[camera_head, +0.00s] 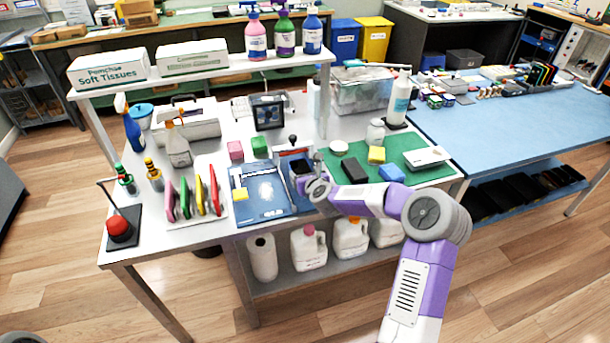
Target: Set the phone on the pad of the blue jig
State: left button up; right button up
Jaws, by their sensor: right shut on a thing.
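A dark phone (299,170) is at the front middle of the white table, at the tip of my right gripper (313,186). My right gripper is shut on it, and the wrist hides part of it. The phone is over or within a blue jig (283,156) with a dark-knobbed lever at its back. I cannot tell whether the phone touches the pad, which is mostly hidden. My left gripper is not in view.
A blue tray (262,208) with a yellow block lies just left of the jig. A green mat (425,172) with a black block, a blue block and a white box lies to the right. A white rack (203,218) of colored phones stands at left.

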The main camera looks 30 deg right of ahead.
jog(key=shift+f+b, duration=0.1)
jog(key=shift+b, duration=0.25)
dwell(0.4)
jog(key=o, duration=1.2)
jog(key=shift+c, duration=0.2)
